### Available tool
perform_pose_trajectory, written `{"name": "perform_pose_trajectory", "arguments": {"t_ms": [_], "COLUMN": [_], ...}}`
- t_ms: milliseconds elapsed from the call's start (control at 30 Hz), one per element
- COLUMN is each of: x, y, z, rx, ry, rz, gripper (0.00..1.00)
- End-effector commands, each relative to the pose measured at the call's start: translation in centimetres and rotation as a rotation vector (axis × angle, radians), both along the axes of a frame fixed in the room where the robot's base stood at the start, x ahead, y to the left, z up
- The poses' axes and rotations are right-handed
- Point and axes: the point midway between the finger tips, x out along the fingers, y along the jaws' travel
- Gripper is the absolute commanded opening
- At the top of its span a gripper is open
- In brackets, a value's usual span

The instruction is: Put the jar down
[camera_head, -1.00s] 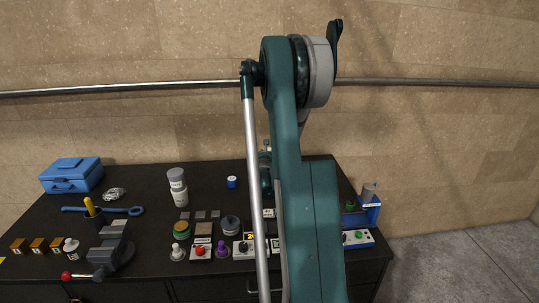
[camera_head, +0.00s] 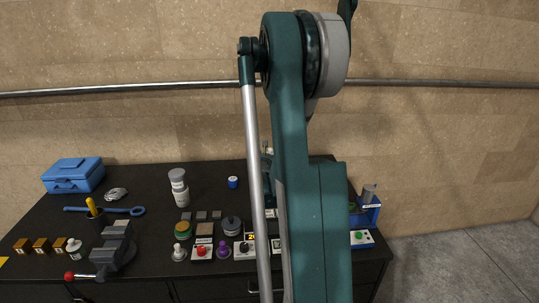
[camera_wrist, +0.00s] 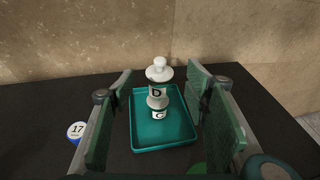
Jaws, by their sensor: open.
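In the wrist view a white jar (camera_wrist: 158,72) with a round knob lid and a black "D" label stands upright, apparently stacked on another white jar (camera_wrist: 158,112) labelled "C". The lower jar stands in a teal tray (camera_wrist: 145,142). My gripper (camera_wrist: 160,78) is open, its green-padded fingers to the left and right of the stack in the picture. Gaps show between both jars and the fingers, and nothing is held.
A small blue-and-white container marked 17 (camera_wrist: 76,131) stands left of the tray, outside my left finger. In the head view a grey-and-white bottle stack (camera_head: 180,187), a vise (camera_head: 115,247) and a blue toolbox (camera_head: 73,175) stand on the black table (camera_head: 140,195).

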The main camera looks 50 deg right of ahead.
Motion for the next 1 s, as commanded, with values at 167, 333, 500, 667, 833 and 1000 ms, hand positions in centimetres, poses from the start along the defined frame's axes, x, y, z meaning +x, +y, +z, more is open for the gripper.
{"name": "perform_pose_trajectory", "arguments": {"t_ms": [167, 333, 500, 667, 833, 1000], "x": [-1.2, -1.9, -2.2, -2.3, -2.3, -2.3], "y": [1.8, 2.9, 3.4, 3.4, 3.4, 3.4], "z": [0.6, 1.0, 1.2, 1.2, 1.2, 1.2], "rx": [0.000, 0.000, 0.000, 0.000, 0.000, 0.000], "ry": [0.000, 0.000, 0.000, 0.000, 0.000, 0.000], "rz": [0.000, 0.000, 0.000, 0.000, 0.000, 0.000], "gripper": [0.47, 0.47, 0.47, 0.47, 0.47, 0.47]}}
